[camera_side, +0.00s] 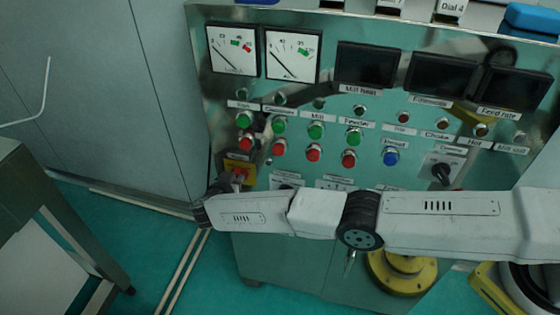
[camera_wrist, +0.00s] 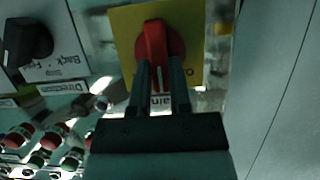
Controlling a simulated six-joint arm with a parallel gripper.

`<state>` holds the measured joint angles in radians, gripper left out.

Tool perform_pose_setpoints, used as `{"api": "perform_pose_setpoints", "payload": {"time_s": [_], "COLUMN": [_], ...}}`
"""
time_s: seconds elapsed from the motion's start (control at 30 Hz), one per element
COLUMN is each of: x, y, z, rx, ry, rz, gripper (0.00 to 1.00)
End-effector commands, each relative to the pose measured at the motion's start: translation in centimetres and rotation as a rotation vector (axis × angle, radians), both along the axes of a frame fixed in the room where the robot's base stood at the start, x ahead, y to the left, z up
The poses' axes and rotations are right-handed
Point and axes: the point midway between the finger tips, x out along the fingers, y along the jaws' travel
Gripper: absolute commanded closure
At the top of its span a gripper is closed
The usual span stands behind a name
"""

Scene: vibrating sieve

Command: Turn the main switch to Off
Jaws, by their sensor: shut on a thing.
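The main switch (camera_wrist: 154,40) is a red rotary knob on a yellow plate (camera_wrist: 191,28), seen near the top middle of the wrist view. Its handle stands about upright in that view. My gripper (camera_wrist: 158,68) has its two dark fingers on either side of the handle's lower end and is shut on it. In the side view the red knob (camera_side: 239,173) shows small at the panel's lower left, on its yellow plate (camera_side: 247,181). My gripper and wrist partly hide it there. The lettering on the plate is mostly covered by the fingers.
A black direction knob (camera_wrist: 28,40) sits beside the switch. Green and red push buttons (camera_side: 316,130) fill the control panel (camera_side: 215,110), with two dial meters (camera_side: 292,54) above. A grey table (camera_side: 60,205) stands at the left, with open floor (camera_side: 150,250) between.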

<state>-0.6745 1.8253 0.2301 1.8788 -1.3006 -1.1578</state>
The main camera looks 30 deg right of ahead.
Motion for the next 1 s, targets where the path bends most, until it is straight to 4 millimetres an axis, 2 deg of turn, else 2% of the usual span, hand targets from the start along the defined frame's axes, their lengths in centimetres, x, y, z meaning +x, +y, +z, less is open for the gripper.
{"api": "perform_pose_setpoints", "payload": {"time_s": [0.1,0.13,0.2,0.23,1.0], "x": [-0.03,-0.02,-0.02,-0.02,-0.63], "y": [-0.07,-0.08,-0.07,-0.06,0.8], "z": [-0.02,-0.03,-0.02,-0.03,0.46], "rx": [-0.002,-0.002,-0.002,-0.002,0.0], "ry": [0.0,0.0,0.0,0.0,0.0], "rz": [-0.001,-0.001,-0.001,-0.001,0.0], "gripper": [1.0,0.7,0.48,0.41,0.41]}}
